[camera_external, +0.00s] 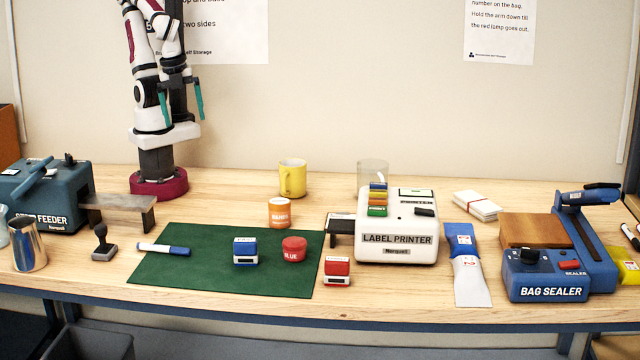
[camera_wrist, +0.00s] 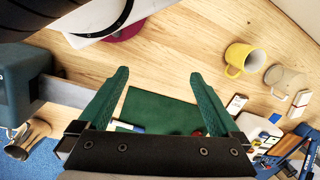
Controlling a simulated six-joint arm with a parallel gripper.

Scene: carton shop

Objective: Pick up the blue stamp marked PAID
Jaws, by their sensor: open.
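A blue-topped stamp (camera_external: 245,250) with a white body stands upright on the green mat (camera_external: 190,276), between a blue-and-white marker and a red pot. Its small front label is too fine to read. A red-topped stamp (camera_external: 337,271) of like shape stands just off the mat's right edge. My gripper (camera_external: 184,118) is raised at the back left, well away from the blue stamp, open and empty. In the wrist view its two green fingers (camera_wrist: 160,74) are spread wide over the mat (camera_wrist: 160,108). I cannot make out the blue stamp there; the gripper body covers the lower middle.
The marker (camera_external: 163,249) and red pot (camera_external: 293,249), lettered BLUE, flank the stamp. An orange jar (camera_external: 279,212) and yellow mug (camera_external: 292,178) stand behind. A black-handled stamp (camera_external: 103,243) stands left of the mat. The label printer (camera_external: 397,226) stands right. The mat's front is clear.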

